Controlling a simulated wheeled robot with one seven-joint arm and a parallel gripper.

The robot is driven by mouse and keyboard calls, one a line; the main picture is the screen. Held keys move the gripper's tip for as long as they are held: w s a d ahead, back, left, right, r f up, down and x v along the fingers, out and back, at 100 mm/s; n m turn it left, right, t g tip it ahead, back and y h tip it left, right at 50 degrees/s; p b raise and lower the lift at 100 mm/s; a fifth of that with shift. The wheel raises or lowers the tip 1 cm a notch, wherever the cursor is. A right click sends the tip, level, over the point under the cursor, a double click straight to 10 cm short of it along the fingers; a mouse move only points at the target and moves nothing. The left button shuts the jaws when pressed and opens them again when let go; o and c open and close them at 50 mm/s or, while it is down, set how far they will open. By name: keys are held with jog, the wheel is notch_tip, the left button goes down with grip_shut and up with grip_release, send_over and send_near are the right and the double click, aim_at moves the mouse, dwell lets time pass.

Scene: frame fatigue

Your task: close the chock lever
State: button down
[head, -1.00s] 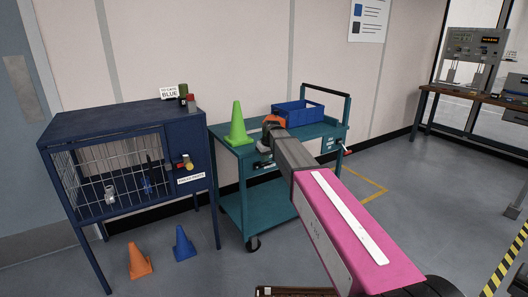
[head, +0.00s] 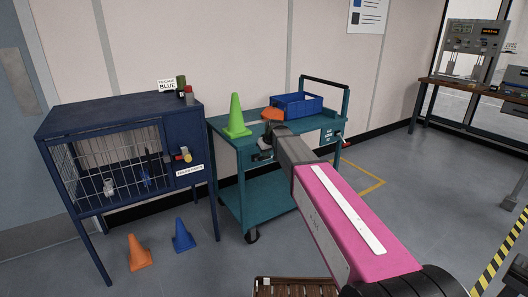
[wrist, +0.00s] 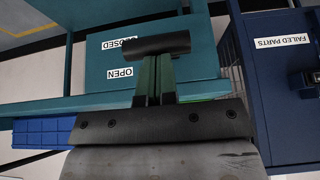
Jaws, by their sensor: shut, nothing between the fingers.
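In the wrist view, which is upside down, a panel on the teal cart carries the labels CLOSED (wrist: 116,44) and OPEN (wrist: 119,73). A black bar-shaped lever handle (wrist: 155,46) stands out in front of the panel and partly covers the CLOSED label. My gripper (wrist: 154,64) is shut and empty, its two dark fingers side by side with their tips at the bar. I cannot tell whether they touch it. In the head view my arm hides most of the gripper at the front of the teal cart (head: 262,192).
A blue bin (head: 297,106), a green cone (head: 236,118) and an orange object (head: 272,114) sit on the cart top. A blue cabinet (head: 120,112) stands to the left, with orange (head: 138,253) and blue (head: 183,236) cones on the floor.

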notch_tip(320, 180, down, 11)
jog(key=s+d+t+y, duration=0.1)
jog(key=s+t+y, duration=0.1)
jog(key=t, duration=0.3)
jog(key=shift+d+y, duration=0.2)
jog(key=shift+y, duration=0.6)
jog(key=shift+f, duration=0.15)
dwell(0.4)
dwell(0.4)
jog(key=shift+s+r, duration=0.1)
jog(key=shift+r, duration=0.7)
jog(key=shift+r, duration=0.1)
